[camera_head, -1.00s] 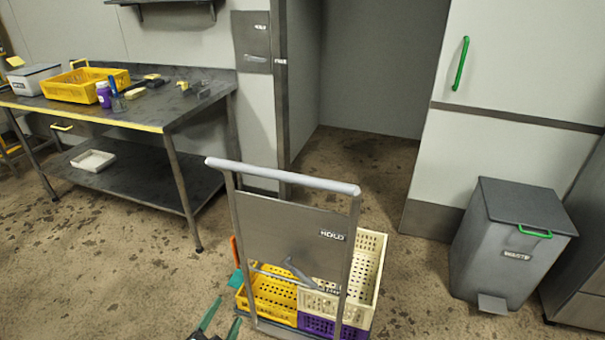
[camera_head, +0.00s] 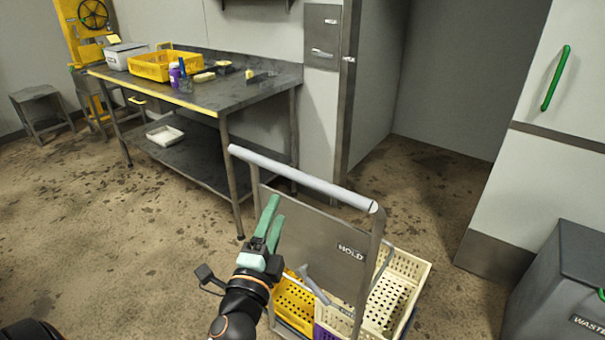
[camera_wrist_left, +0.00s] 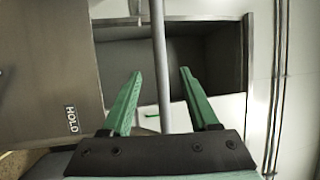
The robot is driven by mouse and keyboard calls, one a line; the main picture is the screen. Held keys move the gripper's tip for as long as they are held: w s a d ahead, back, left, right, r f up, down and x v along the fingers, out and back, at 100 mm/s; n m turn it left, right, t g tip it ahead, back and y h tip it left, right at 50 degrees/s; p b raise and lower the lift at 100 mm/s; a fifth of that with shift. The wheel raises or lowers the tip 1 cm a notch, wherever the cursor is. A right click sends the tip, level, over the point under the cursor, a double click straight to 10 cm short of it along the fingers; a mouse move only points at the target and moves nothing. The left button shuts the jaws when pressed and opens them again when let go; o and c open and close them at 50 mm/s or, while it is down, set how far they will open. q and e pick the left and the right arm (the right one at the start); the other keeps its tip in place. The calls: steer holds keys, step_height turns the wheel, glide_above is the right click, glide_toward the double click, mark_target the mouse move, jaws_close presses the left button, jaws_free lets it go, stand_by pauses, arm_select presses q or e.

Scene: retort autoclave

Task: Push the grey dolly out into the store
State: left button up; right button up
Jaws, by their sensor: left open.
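The grey dolly (camera_head: 315,228) stands on the floor at centre right in the head view. It has an upright panel marked HOLD and a pale push bar (camera_head: 305,178) on top. It carries yellow (camera_head: 293,302) and cream (camera_head: 407,275) crates, with some purple below. My left gripper (camera_head: 276,209) is open, in front of the panel's left side, just below the bar in the picture. In the left wrist view the bar (camera_wrist_left: 158,60) runs between the open green fingers (camera_wrist_left: 157,85); I see no contact. My right gripper is not in view.
A doorway recess with bare floor (camera_head: 430,195) lies behind the dolly. A steel workbench (camera_head: 270,85) stands at back left. A white door or wall panel (camera_head: 520,190) and a grey waste bin (camera_head: 565,275) are at right. Floor at left is mostly clear.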

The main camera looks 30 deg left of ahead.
mark_target(289, 177)
arm_select(q)
steer(key=p+x, duration=0.2)
steer(key=x, duration=0.8)
steer(key=shift+w+a+r, duration=0.2)
steer(key=shift+w, duration=0.05)
steer(key=shift+w+a+p, duration=0.2)
steer(key=shift+w+p, duration=0.1)
steer(key=shift+w, duration=0.4)
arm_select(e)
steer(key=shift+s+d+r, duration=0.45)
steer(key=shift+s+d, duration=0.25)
arm_select(q)
jaws_close()
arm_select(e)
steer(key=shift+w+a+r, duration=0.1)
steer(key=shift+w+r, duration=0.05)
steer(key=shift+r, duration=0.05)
